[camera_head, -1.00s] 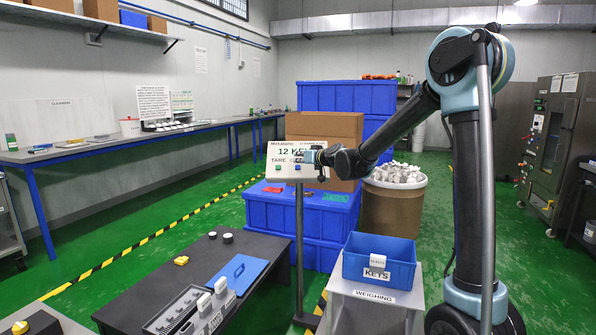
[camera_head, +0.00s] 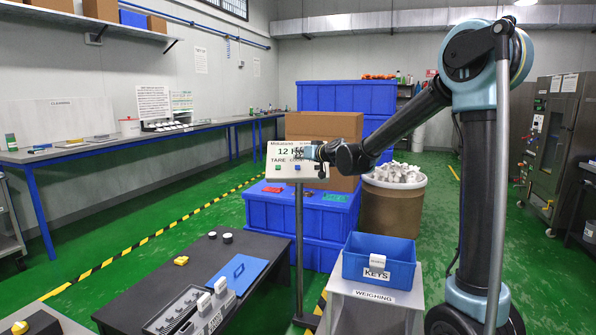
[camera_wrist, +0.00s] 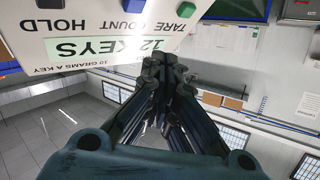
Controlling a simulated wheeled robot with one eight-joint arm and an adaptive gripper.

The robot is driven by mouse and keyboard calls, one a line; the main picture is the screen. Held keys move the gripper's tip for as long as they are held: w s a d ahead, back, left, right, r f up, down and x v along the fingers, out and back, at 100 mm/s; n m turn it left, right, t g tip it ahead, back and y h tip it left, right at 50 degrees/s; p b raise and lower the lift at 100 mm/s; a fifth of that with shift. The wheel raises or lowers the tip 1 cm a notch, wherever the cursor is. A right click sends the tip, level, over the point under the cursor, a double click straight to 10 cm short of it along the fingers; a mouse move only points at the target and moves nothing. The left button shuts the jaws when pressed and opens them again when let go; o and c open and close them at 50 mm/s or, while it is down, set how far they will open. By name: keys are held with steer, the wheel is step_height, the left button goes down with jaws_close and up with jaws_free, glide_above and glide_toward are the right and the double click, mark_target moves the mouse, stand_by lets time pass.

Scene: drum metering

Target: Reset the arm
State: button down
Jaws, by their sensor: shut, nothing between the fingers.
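My arm reaches left from its column in the head view. My gripper (camera_head: 308,153) is in front of the right part of the white display panel (camera_head: 284,171) on its post and covers part of the panel's text. In the wrist view, the gripper (camera_wrist: 168,66) is shut and empty, its fingertips together beside the panel (camera_wrist: 92,45). The panel appears upside down there and reads "12 KEYS" with "TARE", "COUNT" and "HOLD". I cannot tell whether the fingertips touch the panel.
A blue KEYS bin (camera_head: 379,260) stands on the weighing stand (camera_head: 372,296). A drum (camera_head: 393,212) of pale pieces is behind it. Blue crates (camera_head: 292,220) and cardboard boxes (camera_head: 335,126) stand behind the panel. A dark table (camera_head: 195,262) is at front left. Green floor is open at right.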

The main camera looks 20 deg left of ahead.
steer(key=shift+d, duration=0.1)
steer(key=s+d+f+g+h, duration=0.1)
steer(key=s+d+f+h, duration=0.1)
steer(key=s+d, duration=0.5)
steer(key=s+d+f+m+g+h, duration=0.1)
steer(key=s+d+f, duration=0.15)
steer(key=d, duration=0.75)
steer(key=s+d+f+g+h, duration=0.1)
steer(key=s+d+f+h, duration=0.2)
steer(key=d, duration=0.6)
steer(key=s+d+f+m+g+h, duration=0.2)
steer(key=s+d+f, duration=0.6)
steer(key=s+d, duration=0.4)
steer(key=s+d+f+m+g+h, duration=0.3)
steer(key=s+d+f, duration=0.6)
steer(key=s, duration=0.7)
steer(key=d+m+h, duration=0.1)
steer(key=d, duration=0.2)
steer(key=shift+s+d+f+m, duration=0.25)
steer(key=shift+d+f+m, duration=0.05)
steer(key=shift+d, duration=0.05)
